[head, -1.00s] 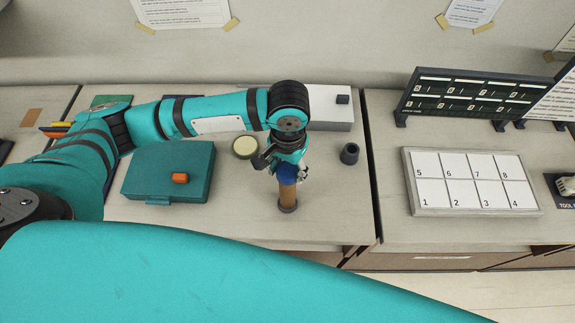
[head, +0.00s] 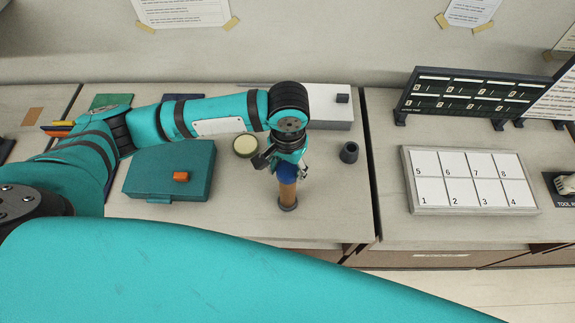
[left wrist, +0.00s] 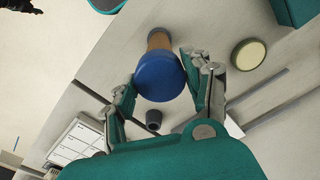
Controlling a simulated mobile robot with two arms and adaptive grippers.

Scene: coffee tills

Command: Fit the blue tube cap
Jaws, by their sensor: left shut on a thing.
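The blue cap (head: 286,172) sits at the top of an upright brown tube (head: 287,192), which stands on the counter in a dark round foot. My left gripper (head: 285,165) comes down from above and is shut on the blue cap. In the left wrist view the blue cap (left wrist: 160,76) lies between the two fingers of my left gripper (left wrist: 156,84), and the tube (left wrist: 159,40) extends beyond it. Whether the cap is fully seated on the tube cannot be told. My right gripper is not in view.
A teal case (head: 168,172) with an orange latch lies left of the tube. A round pale-topped tin (head: 246,146) and a dark hollow cylinder (head: 349,153) stand nearby. A numbered tray (head: 412,190) lies on the right counter, beyond a gap. Free counter surrounds the tube's foot.

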